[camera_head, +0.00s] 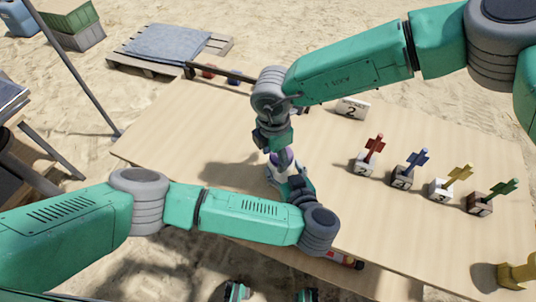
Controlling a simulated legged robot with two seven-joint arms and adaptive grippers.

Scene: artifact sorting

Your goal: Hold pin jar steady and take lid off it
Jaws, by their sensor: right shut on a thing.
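The pin jar (283,158) is a small purple and white shape in the middle of the table, mostly hidden between my two grippers. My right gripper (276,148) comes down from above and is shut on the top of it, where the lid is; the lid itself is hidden. My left gripper (284,178) is low beside the jar, close to the table top. Its fingers are partly covered by its own wrist, and I cannot tell whether they grip the jar.
The wooden table (415,235) holds numbered blocks with red (374,145), blue (418,160), yellow (458,174) and green (499,192) pieces. A sign marked 2 (351,108) stands behind them. A yellow object (518,272) is at the right front. The table's left part is clear.

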